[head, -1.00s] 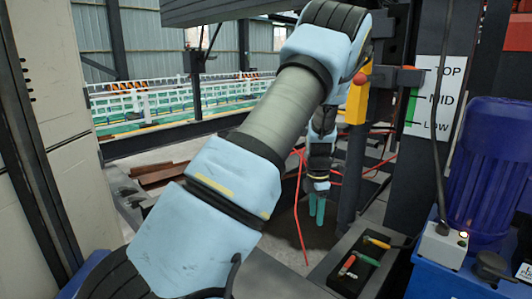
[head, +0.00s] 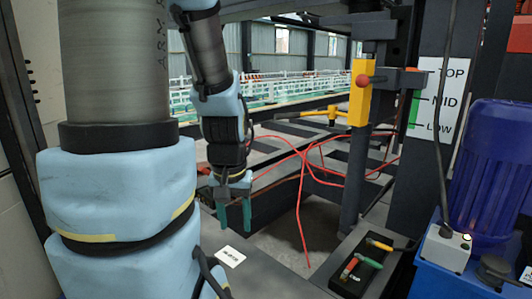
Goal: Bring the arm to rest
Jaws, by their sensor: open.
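My gripper (head: 234,217) hangs from my folded arm at left centre in the head view. Its two teal fingers point down and stand apart, with nothing seen between them. It is above the grey surface, near a small white label (head: 230,256). My arm's upper links fill the left of the view.
A black tray (head: 349,284) with coloured-handled tools lies at the lower right. A blue motor (head: 490,170) and a white control box (head: 443,247) stand at the far right. A yellow block (head: 360,94) is on the post.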

